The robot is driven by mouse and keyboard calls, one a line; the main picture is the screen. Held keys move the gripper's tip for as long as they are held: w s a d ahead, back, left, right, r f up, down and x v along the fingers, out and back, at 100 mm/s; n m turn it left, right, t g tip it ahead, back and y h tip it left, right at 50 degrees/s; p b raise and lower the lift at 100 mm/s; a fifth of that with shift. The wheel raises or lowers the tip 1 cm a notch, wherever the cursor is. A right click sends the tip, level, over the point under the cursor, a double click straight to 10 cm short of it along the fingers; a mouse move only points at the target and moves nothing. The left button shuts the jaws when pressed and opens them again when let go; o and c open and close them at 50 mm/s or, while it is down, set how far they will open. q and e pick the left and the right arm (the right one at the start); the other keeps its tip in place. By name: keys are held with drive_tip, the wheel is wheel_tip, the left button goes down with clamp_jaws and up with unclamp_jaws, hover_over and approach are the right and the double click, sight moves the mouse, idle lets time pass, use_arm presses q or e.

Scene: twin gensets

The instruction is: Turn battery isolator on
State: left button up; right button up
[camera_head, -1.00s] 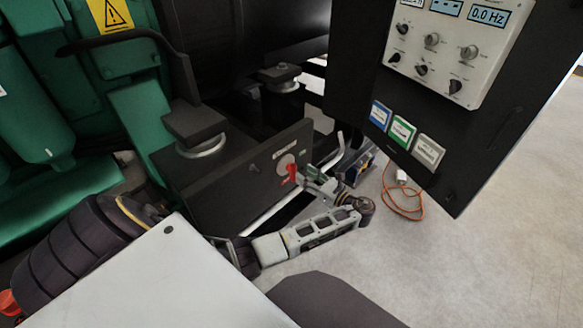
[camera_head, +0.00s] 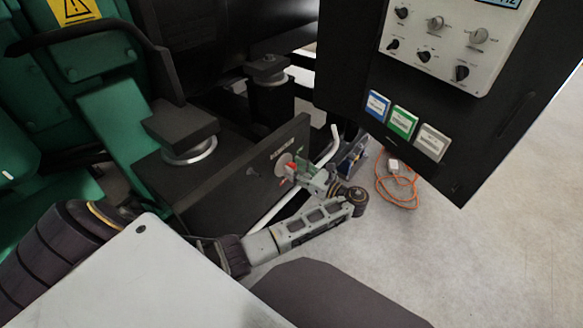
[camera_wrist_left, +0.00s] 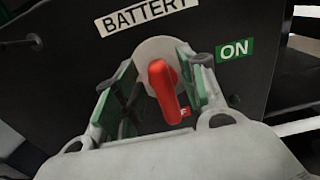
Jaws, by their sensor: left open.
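The battery isolator is a red handle (camera_wrist_left: 163,88) on a pale round plate (camera_wrist_left: 150,55), set in a dark panel (camera_head: 222,180). In the left wrist view the handle hangs downward, its lower end tilted slightly right. A "BATTERY" label (camera_wrist_left: 146,14) is above it and a green "ON" label (camera_wrist_left: 235,50) is to its right. My left gripper (camera_wrist_left: 160,72) is open, with a green-padded finger on each side of the handle. Whether either pad touches it I cannot tell. In the head view the gripper (camera_head: 296,174) partly hides the handle. My right gripper is not in view.
A black control cabinet with a grey knob panel (camera_head: 445,45) and blue, green and grey squares stands to the right. An orange cable (camera_head: 398,193) lies on the floor. Green machinery (camera_head: 125,125) fills the left.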

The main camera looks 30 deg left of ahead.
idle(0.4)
use_arm(q)
drive_tip(key=shift+c, duration=1)
clamp_jaws()
